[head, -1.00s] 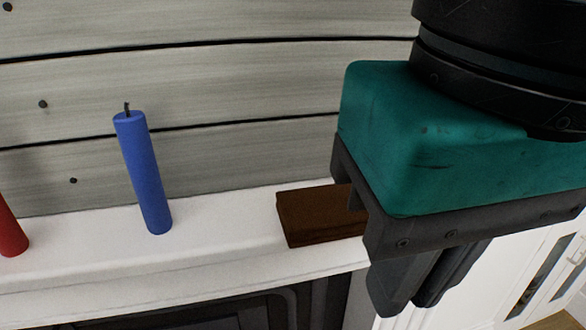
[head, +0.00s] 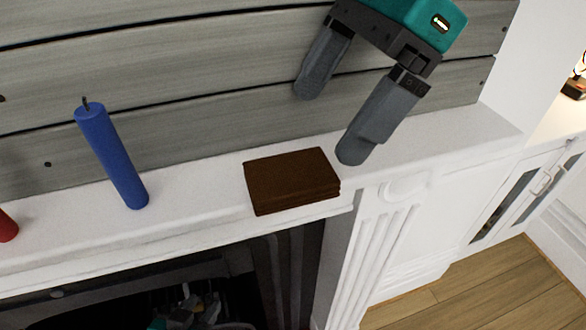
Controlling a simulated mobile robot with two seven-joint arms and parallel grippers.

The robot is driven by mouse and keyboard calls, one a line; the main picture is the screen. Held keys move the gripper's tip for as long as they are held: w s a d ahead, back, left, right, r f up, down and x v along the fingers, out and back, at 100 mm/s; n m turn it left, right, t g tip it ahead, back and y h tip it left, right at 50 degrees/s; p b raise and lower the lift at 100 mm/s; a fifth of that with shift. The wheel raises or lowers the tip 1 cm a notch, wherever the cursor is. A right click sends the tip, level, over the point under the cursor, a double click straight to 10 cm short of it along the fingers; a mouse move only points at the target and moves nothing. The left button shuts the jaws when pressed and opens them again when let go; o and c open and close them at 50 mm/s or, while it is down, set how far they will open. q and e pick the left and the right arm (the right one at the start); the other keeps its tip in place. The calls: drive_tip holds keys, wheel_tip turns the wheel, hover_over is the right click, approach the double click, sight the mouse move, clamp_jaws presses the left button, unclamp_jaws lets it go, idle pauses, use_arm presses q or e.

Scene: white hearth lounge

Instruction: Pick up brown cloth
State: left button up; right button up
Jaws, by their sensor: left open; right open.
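The brown cloth (head: 290,178) lies folded in a flat stack on the white mantel shelf (head: 190,207), near its front edge. It is in full view in the head view. My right gripper (head: 330,122) comes in from the top right, with its two grey fingers spread apart and nothing between them. Its fingertips are above and behind the cloth, toward its right side, and do not appear to touch it.
A blue candle (head: 112,158) stands on the mantel left of the cloth, and a red candle (head: 6,227) is at the left edge. A grey plank wall (head: 200,80) rises behind the mantel. The dark fireplace opening (head: 270,285) is below. The shelf right of the cloth is clear.

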sight(290, 170)
drive_tip(key=x, duration=0.7)
drive_tip(key=shift+f+p, duration=0.15)
drive_tip(key=shift+p, duration=0.15)
drive_tip(key=shift+c, duration=0.3)
drive_tip(key=c, duration=1.1)
